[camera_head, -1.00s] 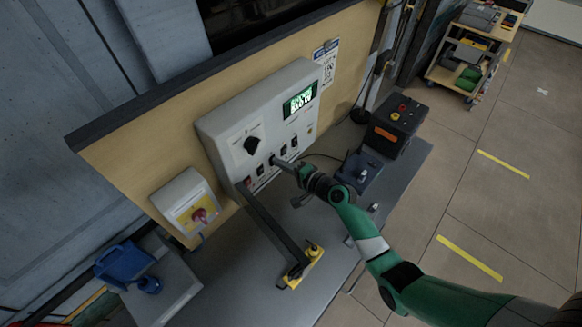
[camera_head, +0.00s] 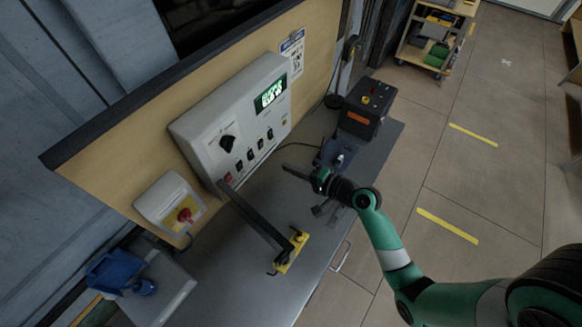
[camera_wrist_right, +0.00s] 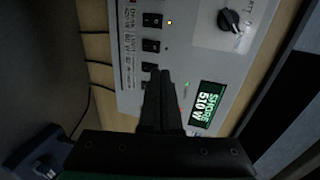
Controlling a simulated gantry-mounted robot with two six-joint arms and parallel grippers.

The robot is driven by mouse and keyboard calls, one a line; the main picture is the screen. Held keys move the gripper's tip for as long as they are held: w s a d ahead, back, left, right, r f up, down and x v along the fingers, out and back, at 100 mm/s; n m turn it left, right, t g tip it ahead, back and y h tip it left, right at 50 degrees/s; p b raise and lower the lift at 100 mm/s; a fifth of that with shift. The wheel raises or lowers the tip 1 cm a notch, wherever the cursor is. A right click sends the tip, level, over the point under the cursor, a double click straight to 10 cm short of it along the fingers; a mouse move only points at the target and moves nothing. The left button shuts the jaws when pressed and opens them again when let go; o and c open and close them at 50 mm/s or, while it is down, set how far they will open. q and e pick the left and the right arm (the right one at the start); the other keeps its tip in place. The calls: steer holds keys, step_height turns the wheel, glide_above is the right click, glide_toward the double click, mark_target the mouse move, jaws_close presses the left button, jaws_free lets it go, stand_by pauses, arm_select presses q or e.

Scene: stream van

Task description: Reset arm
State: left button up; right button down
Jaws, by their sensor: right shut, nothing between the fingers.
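My right gripper (camera_head: 297,171) is shut and empty. In the head view it is in front of the grey control panel (camera_head: 197,144), apart from it, above the grey bench. In the right wrist view my gripper's closed fingers (camera_wrist_right: 160,86) point toward the panel's row of black switches, and they cover part of its face. The panel carries a black knob (camera_head: 227,143), several black rocker switches and a lit green display (camera_head: 269,95), which also shows in the right wrist view (camera_wrist_right: 207,117). My left gripper is in neither view.
A black box with an orange label (camera_head: 364,108) stands at the bench's far end. A dark bar runs from the panel to a yellow clamp (camera_head: 292,250) on the bench. A red emergency button (camera_head: 185,215) sits left of the panel. Open floor lies to the right.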

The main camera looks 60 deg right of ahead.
stand_by(0.3)
steer(key=w+a+r+n+t+y, duration=0.25)
steer(key=w+a+r, duration=0.25)
steer(key=r, duration=0.4)
steer(key=w+a+r+n+t+y, duration=0.1)
steer(key=w+a+r+n+y, duration=0.25)
steer(key=r, duration=0.55)
steer(key=a+r+n+t, duration=0.1)
steer(key=a+r+n, duration=0.15)
steer(key=r, duration=0.45)
steer(key=a+r+n+t+y, duration=0.1)
steer(key=a+r+n, duration=0.1)
steer(key=a+r, duration=0.3)
steer(key=a+r+n+t, duration=0.1)
steer(key=a+r+n, duration=0.15)
steer(key=r, duration=0.55)
steer(key=s+d+r+n+t+h, duration=0.1)
steer(key=s+r+n+t+h, duration=0.15)
steer(key=s+r, duration=0.5)
steer(key=s+r+n+t+h, duration=0.25)
steer(key=s+r+t, duration=0.2)
steer(key=r, duration=0.65)
step_height(320, 180, up, 12)
steer(key=n+g+p, duration=0.1)
steer(key=p, duration=1.2)
step_height(320, 180, down, 20)
steer(key=b, duration=2)
steer(key=shift+w, duration=0.25)
